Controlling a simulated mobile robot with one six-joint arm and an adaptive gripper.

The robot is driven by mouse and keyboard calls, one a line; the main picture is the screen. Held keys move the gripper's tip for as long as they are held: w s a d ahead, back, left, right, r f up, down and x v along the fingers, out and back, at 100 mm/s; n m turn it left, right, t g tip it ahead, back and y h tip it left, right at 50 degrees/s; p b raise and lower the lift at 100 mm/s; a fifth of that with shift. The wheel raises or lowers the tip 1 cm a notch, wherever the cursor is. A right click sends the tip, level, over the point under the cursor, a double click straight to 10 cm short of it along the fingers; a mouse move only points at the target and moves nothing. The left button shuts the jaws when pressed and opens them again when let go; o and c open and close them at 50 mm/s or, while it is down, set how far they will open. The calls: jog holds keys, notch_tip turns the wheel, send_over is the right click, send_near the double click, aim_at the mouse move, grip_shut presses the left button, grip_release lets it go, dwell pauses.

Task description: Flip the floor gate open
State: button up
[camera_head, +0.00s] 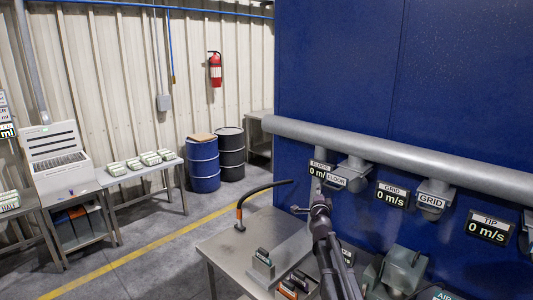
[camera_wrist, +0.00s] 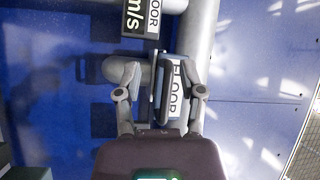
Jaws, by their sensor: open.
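The floor gate (camera_head: 353,174) is a grey fitting under the long pipe, with a white FLOOR label beside my gripper (camera_head: 318,188). In the wrist view the floor gate's labelled plate (camera_wrist: 174,90) stands between the two fingers of my gripper (camera_wrist: 162,80). The fingers are open, one on each side of the plate. The right finger looks close to the plate; I cannot tell whether it touches. The floor display (camera_head: 319,171) reads 0 m/s, and part of it shows at the top of the wrist view (camera_wrist: 142,18).
The grey pipe (camera_head: 430,166) runs along the blue wall (camera_head: 400,60). The grid gate (camera_head: 433,196) and tip display (camera_head: 490,227) lie to the right.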

jog(key=s+a+f+n+g+y+b, duration=0.2)
jog(key=s+a+f+n+g+y, duration=0.55)
jog(key=s+a+f+n, duration=0.4)
jog(key=s+d+f+n+g+h, duration=0.1)
jog(key=s+d+f+n+g, duration=0.1)
jog(key=s, duration=0.6)
jog(key=s+d+f+n+g+h+b, duration=0.1)
jog(key=s+d+f+g+h, duration=0.1)
jog(key=s+f+g, duration=0.3)
jog(key=s+d+f+n+g+h, duration=0.1)
jog(key=s+f+g, duration=0.3)
jog(key=s, duration=0.9)
jog(key=shift+d+f+n+b, duration=0.4)
jog(key=shift+d+f+n, duration=0.25)
jog(key=shift+f+n, duration=0.25)
